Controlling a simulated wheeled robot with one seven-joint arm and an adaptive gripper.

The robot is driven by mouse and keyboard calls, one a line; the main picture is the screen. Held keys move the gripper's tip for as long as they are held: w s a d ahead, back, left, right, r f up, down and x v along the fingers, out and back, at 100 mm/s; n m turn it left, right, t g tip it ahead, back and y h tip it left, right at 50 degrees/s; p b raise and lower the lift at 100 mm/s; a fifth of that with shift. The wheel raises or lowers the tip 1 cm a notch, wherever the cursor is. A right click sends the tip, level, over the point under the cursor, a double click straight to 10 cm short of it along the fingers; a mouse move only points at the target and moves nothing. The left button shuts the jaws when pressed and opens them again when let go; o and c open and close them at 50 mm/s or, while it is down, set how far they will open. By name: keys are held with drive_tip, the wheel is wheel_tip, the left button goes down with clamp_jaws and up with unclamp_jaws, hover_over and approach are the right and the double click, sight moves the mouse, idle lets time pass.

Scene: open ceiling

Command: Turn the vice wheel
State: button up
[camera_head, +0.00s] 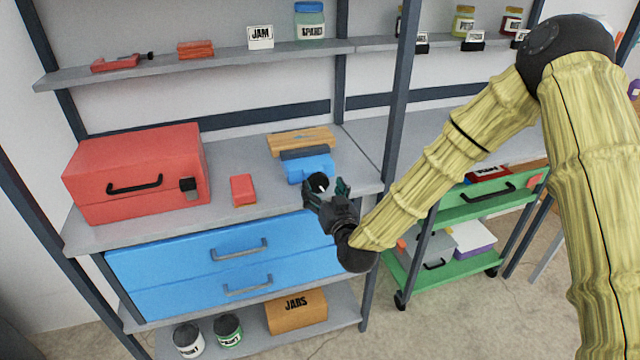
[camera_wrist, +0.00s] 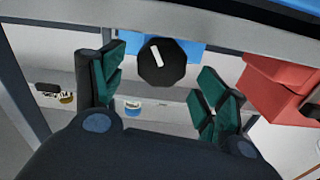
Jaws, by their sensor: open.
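The blue vice (camera_head: 308,166) with a dark grey top part sits near the front right of the grey bench. Its black wheel (camera_head: 318,182) faces the front and shows as a dark many-sided disc (camera_wrist: 168,74) with a white mark in the wrist view. My gripper (camera_head: 324,192) is open, with green-padded fingers at the wheel. In the wrist view my gripper (camera_wrist: 165,88) has one finger on each side of the wheel, with gaps visible on both sides. I cannot tell how deep the wheel sits between the fingers. Part of the vice is hidden behind the wheel.
On the bench (camera_head: 215,160) are a red toolbox (camera_head: 135,170), a small red block (camera_head: 242,189) and a wooden piece (camera_head: 300,140). Blue drawers (camera_head: 200,265) lie below. A steel post (camera_head: 395,95) and a green cart (camera_head: 480,205) are to the right.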

drive_tip(key=v, duration=0.8)
drive_tip(key=s+d+f+g+h, duration=0.1)
drive_tip(key=s+d+f+g, duration=0.15)
drive_tip(key=s+f, duration=0.4)
drive_tip(key=s+d+f+g+h, duration=0.15)
drive_tip(key=s+f+g, duration=0.25)
drive_tip(key=f, duration=0.6)
drive_tip(key=s+d+f+g, duration=0.3)
drive_tip(key=s+f, duration=0.3)
drive_tip(key=f, duration=0.3)
drive_tip(key=s+d+f+g+h, duration=0.1)
drive_tip(key=s+d+f+g, duration=0.1)
drive_tip(key=s, duration=0.6)
drive_tip(key=s+d+f+m+g+h, duration=0.1)
drive_tip(key=s+d+f+g, duration=0.2)
drive_tip(key=s+d, duration=0.3)
drive_tip(key=s+d+f+m+g+h, duration=0.1)
drive_tip(key=s+d+f, duration=0.3)
drive_tip(key=s, duration=0.5)
drive_tip(key=shift+s+f+g, duration=0.4)
drive_tip(key=shift+f+g, duration=0.05)
drive_tip(key=shift+g, duration=0.4)
